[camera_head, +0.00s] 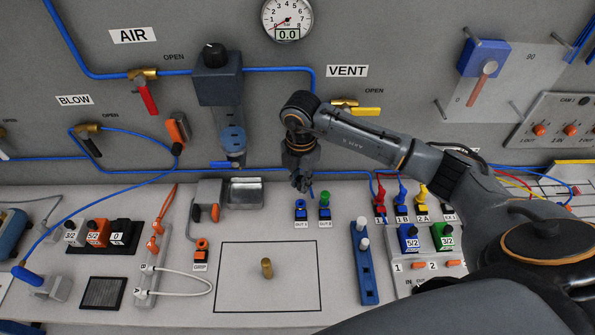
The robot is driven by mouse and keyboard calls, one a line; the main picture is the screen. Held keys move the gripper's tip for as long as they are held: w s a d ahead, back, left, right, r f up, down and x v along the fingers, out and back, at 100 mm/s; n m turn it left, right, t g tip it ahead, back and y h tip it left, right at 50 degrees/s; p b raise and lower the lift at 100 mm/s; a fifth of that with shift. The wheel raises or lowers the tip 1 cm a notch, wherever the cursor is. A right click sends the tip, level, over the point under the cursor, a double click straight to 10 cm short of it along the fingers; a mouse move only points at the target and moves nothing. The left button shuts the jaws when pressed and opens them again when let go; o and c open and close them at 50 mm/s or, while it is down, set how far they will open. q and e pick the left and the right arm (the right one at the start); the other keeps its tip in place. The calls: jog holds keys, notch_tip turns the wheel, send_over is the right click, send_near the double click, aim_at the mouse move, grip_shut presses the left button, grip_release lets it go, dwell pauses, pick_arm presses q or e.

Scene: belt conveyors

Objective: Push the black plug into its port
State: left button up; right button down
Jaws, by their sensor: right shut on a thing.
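My right gripper (301,184) reaches in from the right and points down, its fingers closed just above the blue OUT 1 socket (301,211). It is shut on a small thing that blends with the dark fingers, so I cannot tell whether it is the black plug. In the row of coloured plugs, a black piece (449,212) with a white label sits at the right end, partly hidden by my arm. I cannot tell whether it is a plug or a port. My left gripper is out of view.
Red (379,209), blue (401,211) and yellow (421,211) plugs stand right of the green socket. A blue block with white pegs (363,275) lies in front. A brass peg (266,268) stands inside a black outline. The VENT valve (357,109) is behind my arm.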

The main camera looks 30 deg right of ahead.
jog(key=shift+f, duration=0.15)
jog(key=shift+s+f+b, duration=0.1)
jog(key=shift+f+b, duration=0.95)
jog(key=shift+f, duration=0.2)
jog(key=shift+f+b, duration=0.6)
jog(key=shift+f, duration=0.25)
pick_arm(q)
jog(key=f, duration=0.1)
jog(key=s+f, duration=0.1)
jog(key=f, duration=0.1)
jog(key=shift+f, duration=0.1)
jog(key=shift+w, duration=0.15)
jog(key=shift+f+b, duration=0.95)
pick_arm(e)
jog(key=shift+f, duration=1.25)
jog(key=c, duration=1.4)
grip_release()
jog(key=o, duration=0.6)
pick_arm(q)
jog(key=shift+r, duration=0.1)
pick_arm(e)
jog(key=shift+r, duration=0.15)
